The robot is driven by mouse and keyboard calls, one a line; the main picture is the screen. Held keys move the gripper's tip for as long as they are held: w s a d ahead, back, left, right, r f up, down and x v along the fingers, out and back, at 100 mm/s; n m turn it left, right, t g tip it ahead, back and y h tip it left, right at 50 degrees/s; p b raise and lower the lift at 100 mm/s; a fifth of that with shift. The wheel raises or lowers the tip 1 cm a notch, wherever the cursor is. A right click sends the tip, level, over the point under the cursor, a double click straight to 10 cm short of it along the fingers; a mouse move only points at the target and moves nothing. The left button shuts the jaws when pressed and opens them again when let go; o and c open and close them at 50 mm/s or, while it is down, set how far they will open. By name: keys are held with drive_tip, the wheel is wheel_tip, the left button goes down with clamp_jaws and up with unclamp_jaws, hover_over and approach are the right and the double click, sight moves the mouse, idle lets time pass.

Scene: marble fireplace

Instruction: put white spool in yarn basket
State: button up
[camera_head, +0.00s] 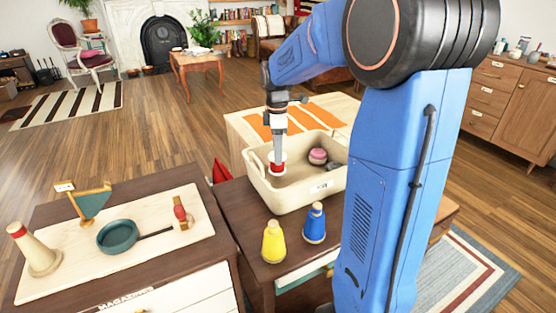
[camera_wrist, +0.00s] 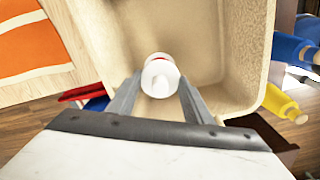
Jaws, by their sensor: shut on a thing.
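The white spool (camera_head: 277,170) shows white with a red band, inside the opening of the cream yarn basket (camera_head: 310,195), near its left end. My gripper (camera_head: 278,155) points straight down and is shut on the spool. In the wrist view the spool's round white top (camera_wrist: 160,78) sits between the two grey fingers of my gripper (camera_wrist: 160,92), with the basket's pale wall (camera_wrist: 255,50) around it. I cannot tell whether the spool touches the basket floor. A pink ball (camera_head: 318,154) lies in the basket, right of the spool.
The basket stands on a dark brown cabinet. A yellow bottle-shaped figure (camera_head: 273,242) and a blue one (camera_head: 314,223) stand in front of it. A left cabinet holds a pale board (camera_head: 75,275) with a teal pan (camera_head: 117,236) and a cream cone (camera_head: 34,250).

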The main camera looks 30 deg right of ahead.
drive_tip(key=shift+f, duration=1.65)
drive_tip(key=o, duration=1.1)
drive_tip(key=shift+f, duration=0.15)
wheel_tip(320, 180, up, 12)
drive_tip(key=shift+r, duration=0.15)
drive_tip(key=shift+s, duration=0.1)
